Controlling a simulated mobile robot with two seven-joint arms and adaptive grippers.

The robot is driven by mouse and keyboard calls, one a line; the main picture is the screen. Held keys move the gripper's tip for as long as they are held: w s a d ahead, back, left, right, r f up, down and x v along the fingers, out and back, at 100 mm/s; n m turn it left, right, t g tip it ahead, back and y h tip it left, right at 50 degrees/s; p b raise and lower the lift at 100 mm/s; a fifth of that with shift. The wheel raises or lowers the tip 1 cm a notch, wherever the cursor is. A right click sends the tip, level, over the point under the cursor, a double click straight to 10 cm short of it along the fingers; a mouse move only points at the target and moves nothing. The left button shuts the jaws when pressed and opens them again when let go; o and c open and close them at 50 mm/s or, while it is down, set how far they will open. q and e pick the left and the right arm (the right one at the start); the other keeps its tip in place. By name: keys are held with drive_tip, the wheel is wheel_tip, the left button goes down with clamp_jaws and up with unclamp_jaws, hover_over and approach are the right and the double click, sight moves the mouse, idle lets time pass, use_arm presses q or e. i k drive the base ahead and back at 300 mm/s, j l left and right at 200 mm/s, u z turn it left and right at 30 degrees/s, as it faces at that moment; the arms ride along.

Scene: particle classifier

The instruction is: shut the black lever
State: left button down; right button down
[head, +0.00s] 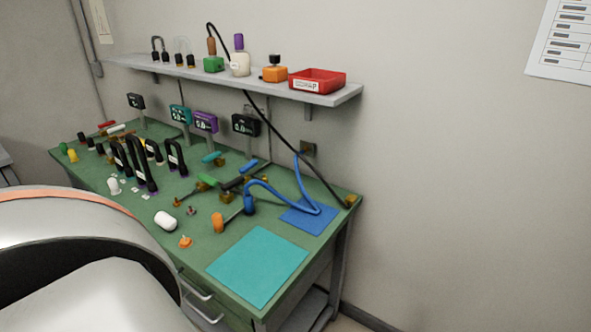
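A black lever handle (232,184) shows on the green bench top (190,238), right of the middle of the bench. It lies near a green handle (207,180) and brass-coloured fittings (227,197). The picture is too small to tell whether the lever stands open or shut. Neither of my grippers shows in the head view. A large pale rounded part of my own body fills the lower left and hides the near left part of the bench.
Behind the lever are a blue handle (248,166) and a black meter (245,125). A blue hose (272,187) arches to its right over a blue mat (306,219). Black U-shaped pieces (138,170) stand left. The teal mat (257,267) is clear. A shelf (215,77) overhangs the back.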

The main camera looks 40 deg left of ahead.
sight(225, 188)
drive_tip(key=z, duration=0.9)
drive_tip(key=k+j, duration=1.45)
drive_tip(key=j, duration=0.25)
drive_tip(key=k+j, duration=0.75)
drive_tip(key=j, duration=0.1)
